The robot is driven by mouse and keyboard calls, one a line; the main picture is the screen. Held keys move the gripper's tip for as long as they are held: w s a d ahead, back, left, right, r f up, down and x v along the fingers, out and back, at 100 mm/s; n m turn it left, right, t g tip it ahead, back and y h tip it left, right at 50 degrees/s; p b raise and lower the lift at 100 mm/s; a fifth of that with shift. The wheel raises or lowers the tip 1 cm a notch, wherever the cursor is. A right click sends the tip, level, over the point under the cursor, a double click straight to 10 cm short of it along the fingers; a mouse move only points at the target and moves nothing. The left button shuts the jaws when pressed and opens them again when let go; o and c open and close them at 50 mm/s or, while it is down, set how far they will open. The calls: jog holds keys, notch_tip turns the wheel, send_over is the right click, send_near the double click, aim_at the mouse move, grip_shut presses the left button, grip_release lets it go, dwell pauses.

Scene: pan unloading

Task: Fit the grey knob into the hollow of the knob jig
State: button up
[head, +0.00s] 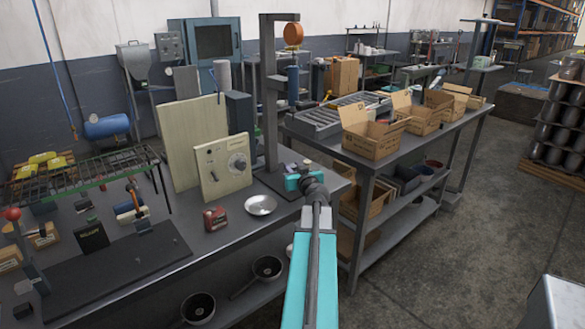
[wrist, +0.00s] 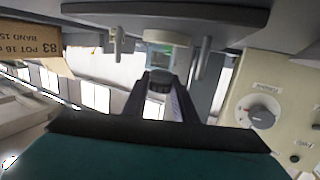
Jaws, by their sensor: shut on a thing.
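My gripper (head: 291,168) is at the back right of the near bench, at the foot of a tall dark post. In the wrist view my gripper (wrist: 160,95) is shut on a small dark grey rounded piece, which I take to be the grey knob (wrist: 158,81). The head view does not show the held piece clearly.
A cream panel (head: 222,167) with a dial stands left of my gripper; its dial (wrist: 262,112) shows in the wrist view. The dark post (head: 268,95) rises close by. A metal bowl (head: 260,205) and a red tin (head: 215,219) sit in front. Cardboard boxes (head: 371,138) stand on the right-hand bench.

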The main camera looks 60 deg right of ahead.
jog(key=shift+f+b, duration=0.4)
jog(key=shift+f, duration=0.75)
jog(key=shift+f+b, duration=0.1)
jog(key=shift+b, duration=0.2)
